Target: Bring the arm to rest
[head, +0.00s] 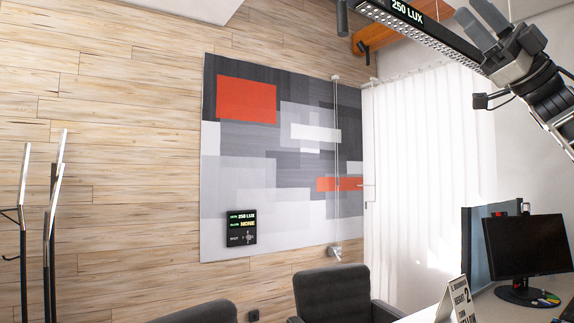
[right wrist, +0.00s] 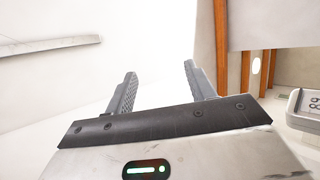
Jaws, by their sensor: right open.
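My right gripper (head: 480,28) is raised high at the upper right of the head view, in front of the end of the hanging lamp (head: 430,32). In the right wrist view its two grey fingers (right wrist: 158,90) stand apart with nothing between them. Behind them is a pale wall or ceiling surface. My right arm comes in from the right edge. My left gripper does not show in either view.
Dark chairs (head: 335,292) are at the bottom. A metal coat stand (head: 50,220) is at the left. A dark control panel (head: 241,227) hangs on the painted wall panel (head: 285,150).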

